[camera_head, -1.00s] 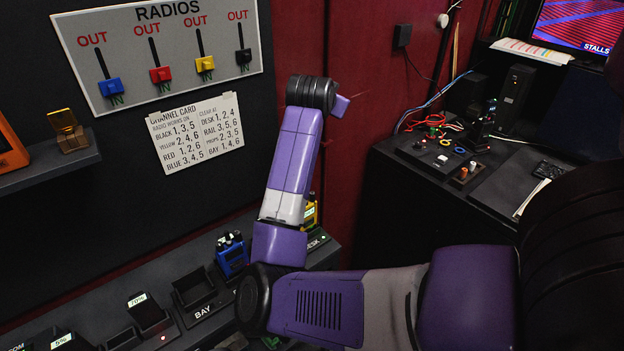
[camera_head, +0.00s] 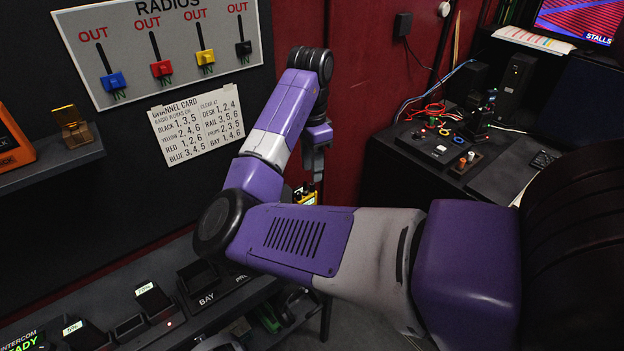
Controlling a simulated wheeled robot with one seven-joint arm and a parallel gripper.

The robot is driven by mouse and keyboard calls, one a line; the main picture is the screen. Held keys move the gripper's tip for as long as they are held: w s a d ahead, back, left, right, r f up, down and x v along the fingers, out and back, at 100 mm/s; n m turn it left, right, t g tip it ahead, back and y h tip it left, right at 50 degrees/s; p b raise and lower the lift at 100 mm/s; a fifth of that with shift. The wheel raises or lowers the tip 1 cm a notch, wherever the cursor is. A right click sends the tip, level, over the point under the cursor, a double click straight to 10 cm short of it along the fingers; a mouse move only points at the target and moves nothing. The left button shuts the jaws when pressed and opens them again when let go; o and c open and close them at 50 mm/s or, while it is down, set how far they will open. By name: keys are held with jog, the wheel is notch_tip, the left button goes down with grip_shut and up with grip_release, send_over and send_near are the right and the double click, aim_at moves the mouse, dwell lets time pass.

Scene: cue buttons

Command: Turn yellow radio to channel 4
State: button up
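The yellow radio (camera_head: 308,198) stands on the dark shelf just behind my arm; only its upper part shows, and its knob and any channel number are hidden or too small to read. My gripper (camera_head: 317,174) points down directly above or in front of the radio; whether it touches it I cannot tell. Its fingers are small and partly hidden, so open or shut is unclear. The channel card (camera_head: 195,128) on the wall lists yellow with 2, 4, 6.
The RADIOS board (camera_head: 165,50) has blue, red, yellow and black sliders, all low near green IN marks. The BAY holder (camera_head: 203,288) and chargers (camera_head: 152,300) line the shelf. A desk with wires (camera_head: 440,125) stands right. An orange device (camera_head: 12,140) sits on the left ledge.

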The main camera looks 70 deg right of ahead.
aim_at(312, 183)
jog(key=shift+f, duration=2.35)
grip_shut()
